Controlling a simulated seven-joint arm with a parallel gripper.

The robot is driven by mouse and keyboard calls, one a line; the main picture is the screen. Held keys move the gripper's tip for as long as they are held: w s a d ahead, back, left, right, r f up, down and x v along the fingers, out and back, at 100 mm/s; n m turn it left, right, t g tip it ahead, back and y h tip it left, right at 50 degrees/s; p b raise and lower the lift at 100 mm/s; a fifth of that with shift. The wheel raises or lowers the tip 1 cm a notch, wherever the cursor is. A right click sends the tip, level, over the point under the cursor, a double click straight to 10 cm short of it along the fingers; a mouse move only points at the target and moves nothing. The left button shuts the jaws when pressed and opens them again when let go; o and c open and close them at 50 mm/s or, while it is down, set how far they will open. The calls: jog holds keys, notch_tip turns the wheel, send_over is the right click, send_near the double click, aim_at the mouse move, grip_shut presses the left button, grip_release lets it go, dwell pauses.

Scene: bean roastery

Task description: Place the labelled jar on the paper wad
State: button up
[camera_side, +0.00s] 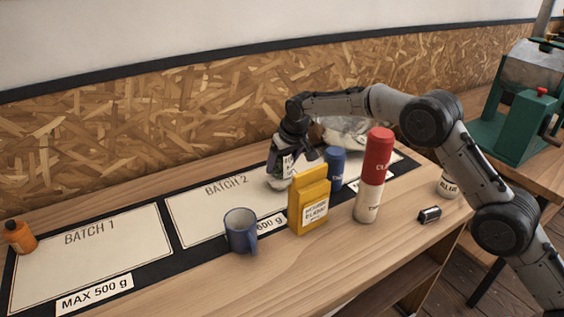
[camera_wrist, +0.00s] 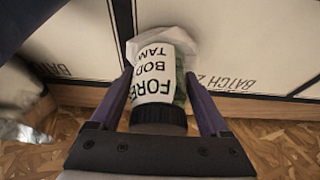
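The labelled jar (camera_wrist: 153,78) has a black lid, a white label with black print and greenish contents. It also shows in the side view (camera_side: 281,165), below my gripper (camera_side: 290,150). In the wrist view my gripper's (camera_wrist: 158,74) two fingers lie along both sides of the jar, their tips against it. The paper wad (camera_wrist: 163,38) is white and crumpled and shows at the jar's far end, partly hidden by it. In the side view, a pale bit shows at the jar's bottom. I cannot tell whether jar and wad touch.
A blue mug (camera_side: 240,231), yellow box (camera_side: 309,205), red-and-white cylinder (camera_side: 372,175), blue container (camera_side: 335,166) and small battery-like cylinder (camera_side: 429,215) stand or lie in front and right. A silvery bag (camera_side: 345,137) is behind. The Batch 1 panel (camera_side: 95,255) is clear; an orange bottle (camera_side: 19,237) stands far left.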

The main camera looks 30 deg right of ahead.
jog(key=shift+o, duration=1.2)
jog(key=v, duration=1.2)
jog(key=shift+r, duration=0.2)
